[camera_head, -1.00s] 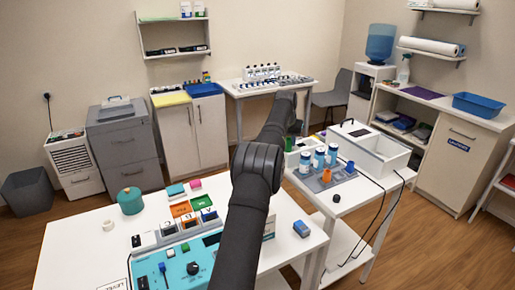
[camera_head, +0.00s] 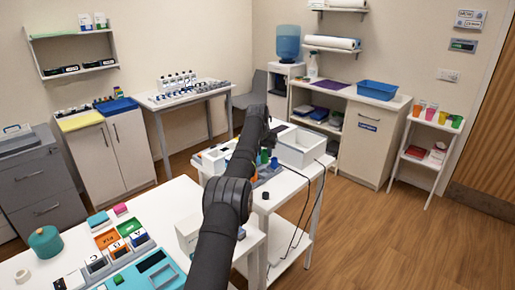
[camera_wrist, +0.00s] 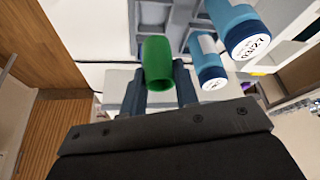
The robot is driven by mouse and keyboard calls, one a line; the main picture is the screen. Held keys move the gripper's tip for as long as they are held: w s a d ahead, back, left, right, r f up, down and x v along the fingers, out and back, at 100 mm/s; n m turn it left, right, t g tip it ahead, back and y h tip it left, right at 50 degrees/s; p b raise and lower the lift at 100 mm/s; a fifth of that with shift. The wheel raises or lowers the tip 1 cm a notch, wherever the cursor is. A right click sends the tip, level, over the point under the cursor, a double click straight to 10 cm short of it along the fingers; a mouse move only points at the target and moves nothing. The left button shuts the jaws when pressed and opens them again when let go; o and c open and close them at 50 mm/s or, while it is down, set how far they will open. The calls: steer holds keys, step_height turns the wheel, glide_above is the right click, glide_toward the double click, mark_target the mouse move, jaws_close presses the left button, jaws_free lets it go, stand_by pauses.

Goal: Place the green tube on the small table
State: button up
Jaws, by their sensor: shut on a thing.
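The green tube (camera_wrist: 157,62) is between the two fingers of my gripper (camera_wrist: 160,84) in the wrist view. My gripper is shut on it. In the head view, my gripper (camera_head: 265,143) is over the middle white table (camera_head: 290,185), and my arm hides part of that table. Two blue-capped tubes with white labels (camera_wrist: 245,38) are close beside the green tube in the wrist view. A small white shelf table (camera_head: 425,157) stands at the right by the door, with coloured cups on top. I cannot tell which table the task calls small.
A black cable hangs over that table's right edge. The front bench (camera_head: 150,215) holds a teal device and coloured blocks. Wooden floor (camera_head: 370,235) is clear at the right.

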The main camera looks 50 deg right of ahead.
mark_target(264, 162)
steer(key=shift+f, duration=3.05)
steer(key=shift+f, duration=0.25)
steer(key=o, duration=1.1)
steer(key=v, duration=1.7)
steer(key=shift+r, duration=0.2)
steer(key=shift+f, duration=0.1)
steer(key=x, duration=1.7)
steer(key=shift+f, duration=0.1)
